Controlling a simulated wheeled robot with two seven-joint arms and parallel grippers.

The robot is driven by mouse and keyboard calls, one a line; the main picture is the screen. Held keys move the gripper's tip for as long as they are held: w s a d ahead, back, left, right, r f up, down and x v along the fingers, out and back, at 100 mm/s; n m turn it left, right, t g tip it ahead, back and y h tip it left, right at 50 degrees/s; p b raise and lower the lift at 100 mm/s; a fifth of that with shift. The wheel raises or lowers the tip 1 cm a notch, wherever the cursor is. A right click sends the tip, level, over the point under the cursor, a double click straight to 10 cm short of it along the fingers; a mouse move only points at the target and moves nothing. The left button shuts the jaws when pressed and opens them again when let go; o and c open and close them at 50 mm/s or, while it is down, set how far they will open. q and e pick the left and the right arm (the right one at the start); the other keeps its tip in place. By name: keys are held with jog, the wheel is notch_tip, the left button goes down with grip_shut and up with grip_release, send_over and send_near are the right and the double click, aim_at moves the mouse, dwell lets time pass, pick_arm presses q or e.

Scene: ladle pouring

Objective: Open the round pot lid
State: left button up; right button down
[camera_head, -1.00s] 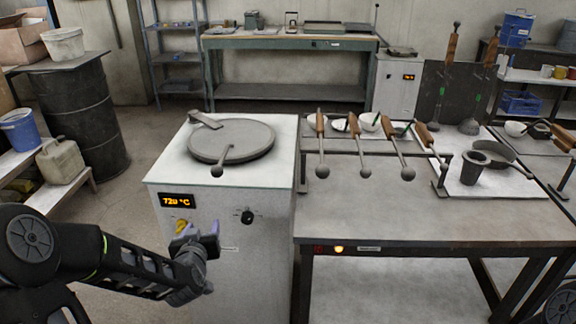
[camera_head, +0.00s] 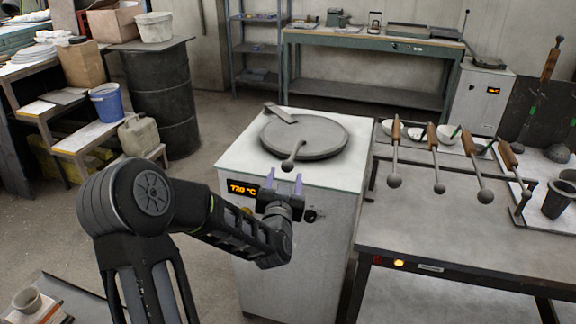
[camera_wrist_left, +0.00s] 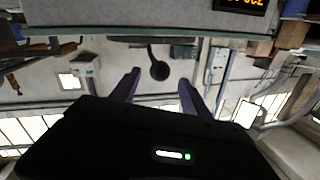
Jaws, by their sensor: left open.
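The round pot lid (camera_head: 318,134) is a flat grey disc lying on top of the white furnace (camera_head: 300,236). Its ball-ended handle (camera_head: 289,163) sticks out over the front edge, and a hinge bracket (camera_head: 282,114) sits behind it. My left gripper (camera_head: 282,181) is open and empty at the furnace front, just below the handle ball and apart from it. In the left wrist view, the dark ball (camera_wrist_left: 158,70) shows ahead between the two open fingers (camera_wrist_left: 158,88). My right gripper is not in view.
A grey workbench (camera_head: 470,233) stands right of the furnace, with several ball-ended, wooden-handled tools (camera_head: 439,163) and small white bowls. A black drum (camera_head: 160,95) and a jerrycan (camera_head: 138,136) stand at the left. Open floor lies between them and the furnace.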

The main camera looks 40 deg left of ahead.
aim_at(286, 170)
pick_arm(q)
jog(key=p+x, duration=0.1)
jog(key=x, duration=0.5)
jog(key=shift+w, duration=0.15)
grip_shut()
dwell(0.4)
dwell(0.9)
